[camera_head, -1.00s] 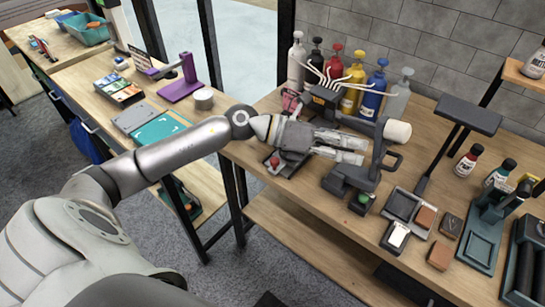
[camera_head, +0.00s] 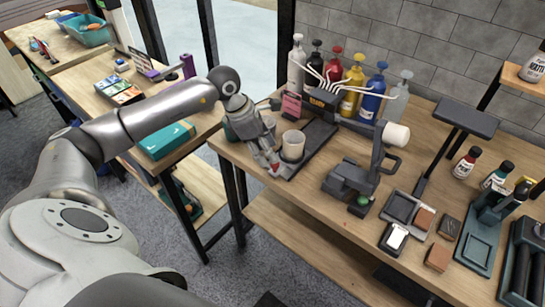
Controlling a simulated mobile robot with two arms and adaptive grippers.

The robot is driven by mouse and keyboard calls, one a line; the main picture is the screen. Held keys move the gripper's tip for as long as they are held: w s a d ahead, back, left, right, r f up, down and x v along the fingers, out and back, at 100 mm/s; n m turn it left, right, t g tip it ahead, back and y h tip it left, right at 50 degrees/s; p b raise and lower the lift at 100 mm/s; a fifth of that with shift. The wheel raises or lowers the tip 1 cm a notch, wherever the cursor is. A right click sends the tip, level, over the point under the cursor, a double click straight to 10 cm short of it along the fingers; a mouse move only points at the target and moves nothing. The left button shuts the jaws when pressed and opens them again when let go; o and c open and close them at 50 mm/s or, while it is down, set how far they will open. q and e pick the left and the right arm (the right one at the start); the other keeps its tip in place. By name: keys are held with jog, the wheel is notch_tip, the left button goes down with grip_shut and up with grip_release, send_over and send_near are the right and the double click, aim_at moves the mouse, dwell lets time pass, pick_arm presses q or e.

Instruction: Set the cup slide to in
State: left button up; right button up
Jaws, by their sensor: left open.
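A pale cup (camera_head: 292,147) stands upright on a dark flat slide (camera_head: 318,137) on the wooden bench. The slide runs back toward a dark dispenser unit (camera_head: 321,99) with several white curved tubes, in front of the bottles. My left gripper (camera_head: 269,163) is open and points down just left of the cup, close to the slide's front end. I cannot tell whether its fingers touch the cup or the slide. A small red part shows by the fingertips, partly hidden. My right gripper is not in view.
Several pump bottles, one of them blue (camera_head: 371,97), line the back. A dark machine with a white roller (camera_head: 396,135) stands right of the slide. Bare bench lies in front of the machine.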

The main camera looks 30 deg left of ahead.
pick_arm(q)
jog(key=x, duration=0.5)
jog(key=shift+p, duration=0.35)
jog(key=shift+r, duration=0.1)
grip_shut()
